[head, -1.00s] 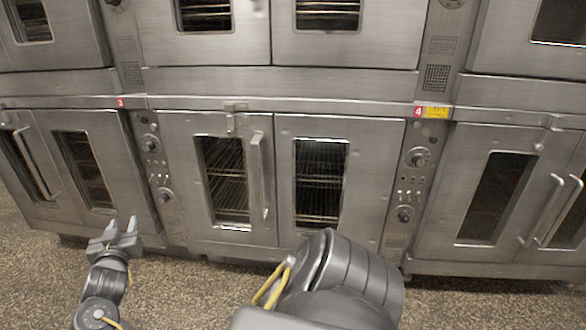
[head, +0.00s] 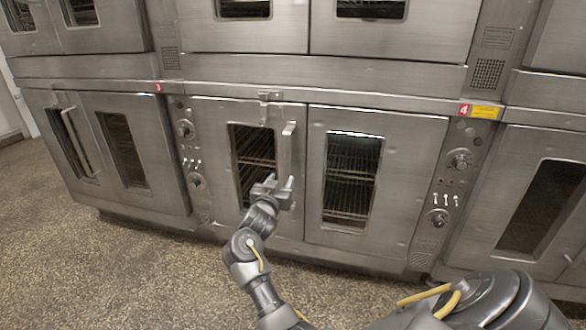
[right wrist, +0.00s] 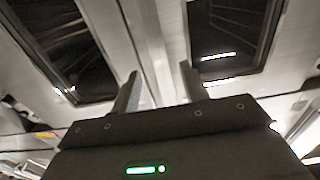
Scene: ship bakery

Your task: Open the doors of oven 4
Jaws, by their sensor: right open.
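The red 4 label (head: 464,110) sits above the control panel to the right of the middle lower oven. That oven's left door (head: 215,130) and right door (head: 400,160) are both shut, each with a dark window. A vertical bar handle (head: 288,148) stands on the left door near the middle seam; its lower part is hidden by my right gripper (head: 273,187). That gripper is open and empty in front of the handle. In the right wrist view the handle bar (right wrist: 147,45) runs up ahead between the open fingers (right wrist: 160,90); contact cannot be told. My left gripper is out of view.
A control panel (head: 452,185) with knobs and switches is right of the doors. The lower left oven (head: 115,150), marked 3, and a lower right oven (head: 525,195) flank it. Upper ovens (head: 390,38) are above. Speckled floor (head: 130,270) is clear in front.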

